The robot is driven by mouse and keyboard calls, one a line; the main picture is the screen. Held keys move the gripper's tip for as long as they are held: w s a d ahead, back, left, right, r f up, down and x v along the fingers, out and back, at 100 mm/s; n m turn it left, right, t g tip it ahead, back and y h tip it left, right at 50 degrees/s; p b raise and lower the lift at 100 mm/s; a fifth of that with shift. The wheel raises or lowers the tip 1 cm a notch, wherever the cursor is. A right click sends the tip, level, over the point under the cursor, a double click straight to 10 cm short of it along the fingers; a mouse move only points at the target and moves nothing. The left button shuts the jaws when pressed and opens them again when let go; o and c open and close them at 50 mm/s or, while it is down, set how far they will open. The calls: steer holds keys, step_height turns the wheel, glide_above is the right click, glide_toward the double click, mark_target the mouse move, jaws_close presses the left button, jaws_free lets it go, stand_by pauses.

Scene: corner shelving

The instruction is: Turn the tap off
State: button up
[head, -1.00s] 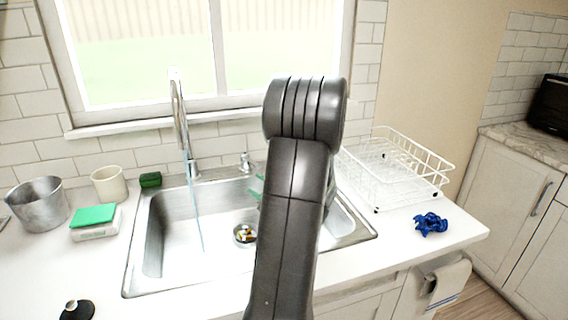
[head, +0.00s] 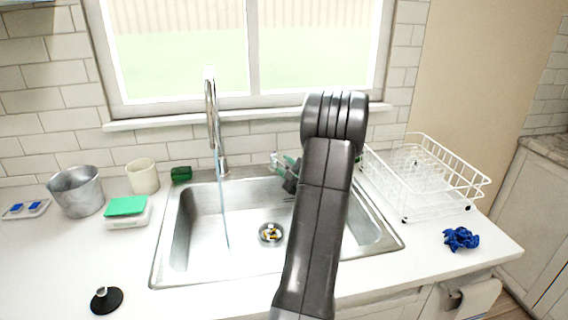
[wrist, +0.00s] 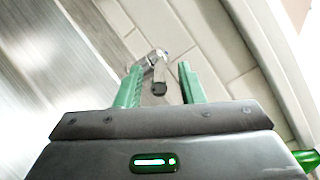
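The tall chrome tap (head: 212,125) stands at the back of the sink (head: 190,228), and a stream of water (head: 223,205) falls from it into the basin. My gripper (head: 282,161) is at the back rim of the sink, right of the tap, partly hidden by my arm. In the wrist view its green fingers (wrist: 160,68) are apart, with a chrome fitting with a dark round end (wrist: 158,87), apparently the tap's handle, seen between them. I cannot tell whether they touch it. In the head view this fitting is hidden by my gripper.
A white dish rack (head: 440,195) stands right of the sink, with a crumpled blue cloth (head: 461,239) before it. A black stopper (head: 106,300) lies front left.

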steer(key=shift+w+a, duration=0.3)
steer(key=shift+w, duration=0.15)
jaws_close()
steer(key=shift+f+b, duration=0.15)
steer(key=shift+b, duration=0.15)
